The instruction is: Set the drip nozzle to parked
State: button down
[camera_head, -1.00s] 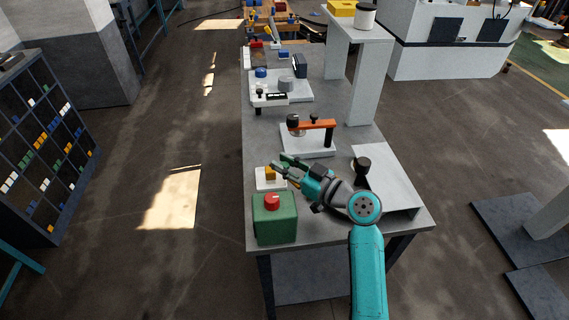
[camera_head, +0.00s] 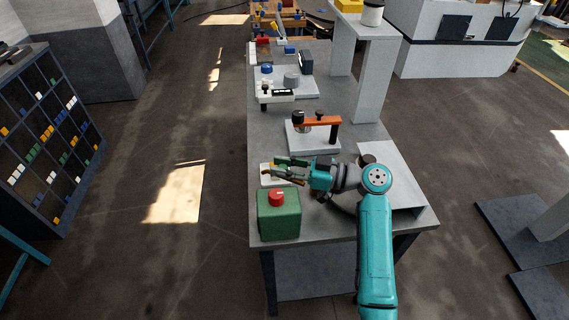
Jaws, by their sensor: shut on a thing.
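No part is labelled as the drip nozzle; it may be the orange arm (camera_head: 318,121), which spans from a black post on the right to a black head on the left above a white base plate (camera_head: 312,145). My gripper (camera_head: 271,170) is in front of this plate, apart from the orange arm. It points left over a small white block (camera_head: 266,181) behind the green canister. Its fingers are shut on a small yellow piece at that block, mostly hidden by the fingers.
A green canister (camera_head: 279,219) with a red cap stands close in front of my gripper. A grey-white sloped panel (camera_head: 398,180) lies to the right. A tall white stand (camera_head: 370,82) and another white fixture (camera_head: 277,95) are farther back.

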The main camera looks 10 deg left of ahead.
jog(key=shift+s+n+g, duration=0.2)
jog(key=shift+n+g, duration=0.1)
jog(key=shift+g, duration=0.2)
jog(key=c, duration=0.9)
grip_release()
jog(key=shift+c, duration=0.2)
notch_tip(320, 180, up, 10)
jog(key=shift+f, duration=0.1)
